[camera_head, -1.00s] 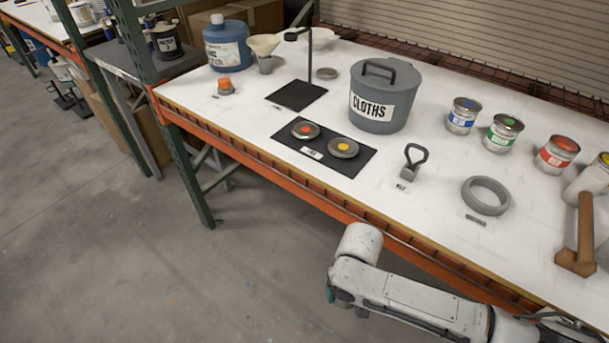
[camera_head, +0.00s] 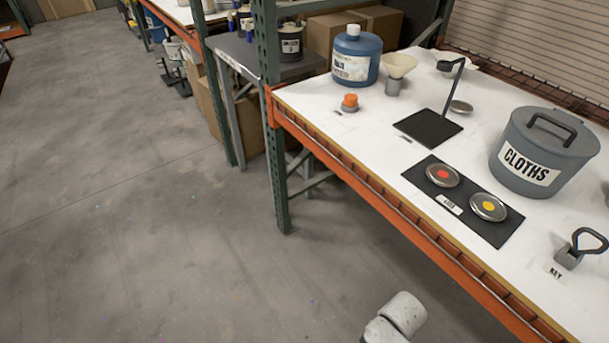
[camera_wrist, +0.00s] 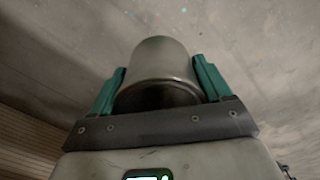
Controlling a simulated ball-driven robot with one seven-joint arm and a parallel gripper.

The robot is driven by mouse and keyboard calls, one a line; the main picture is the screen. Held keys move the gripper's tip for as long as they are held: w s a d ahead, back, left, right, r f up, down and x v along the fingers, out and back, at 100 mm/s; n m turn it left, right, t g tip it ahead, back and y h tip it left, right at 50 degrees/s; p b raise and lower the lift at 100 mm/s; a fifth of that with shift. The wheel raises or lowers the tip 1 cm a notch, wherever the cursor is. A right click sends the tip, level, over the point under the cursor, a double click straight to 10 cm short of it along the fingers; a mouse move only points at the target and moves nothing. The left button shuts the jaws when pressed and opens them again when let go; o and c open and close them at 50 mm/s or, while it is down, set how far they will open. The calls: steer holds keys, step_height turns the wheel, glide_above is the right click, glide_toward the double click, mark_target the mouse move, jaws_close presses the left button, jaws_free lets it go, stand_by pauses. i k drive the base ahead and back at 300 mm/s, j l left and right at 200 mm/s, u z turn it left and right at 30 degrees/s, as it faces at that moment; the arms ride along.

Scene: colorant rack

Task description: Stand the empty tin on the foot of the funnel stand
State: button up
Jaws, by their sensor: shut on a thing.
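In the wrist view my gripper (camera_wrist: 160,88) has its two green fingers shut on a plain grey metal tin (camera_wrist: 160,58). The tin lies between the fingers, clear of any surface, with bare floor behind it. In the head view the gripper and tin are out of sight; only part of my arm shows at the bottom. The funnel stand (camera_head: 455,90) is a thin black post with an arm at its top and a flat dark square foot (camera_head: 428,130) on the white bench. The foot is bare.
A black mat (camera_head: 463,202) with two lids lies in front. A grey CLOTHS bin (camera_head: 545,155) stands right. A green rack post (camera_head: 268,120) borders the bench's left end.

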mark_target(424, 128)
steer(key=i+j, duration=0.3)
steer(key=j, duration=0.15)
steer(key=i+j, duration=0.3)
steer(key=j, duration=0.2)
steer(key=i+j, duration=0.65)
steer(key=j, duration=0.3)
steer(key=i+j, duration=0.3)
steer(key=j, duration=0.15)
steer(key=i+j, duration=0.3)
steer(key=j, duration=0.15)
steer(key=i+j, duration=0.35)
steer(key=j, duration=0.15)
steer(key=i+j, duration=0.3)
steer(key=j, duration=0.15)
steer(key=z, duration=0.05)
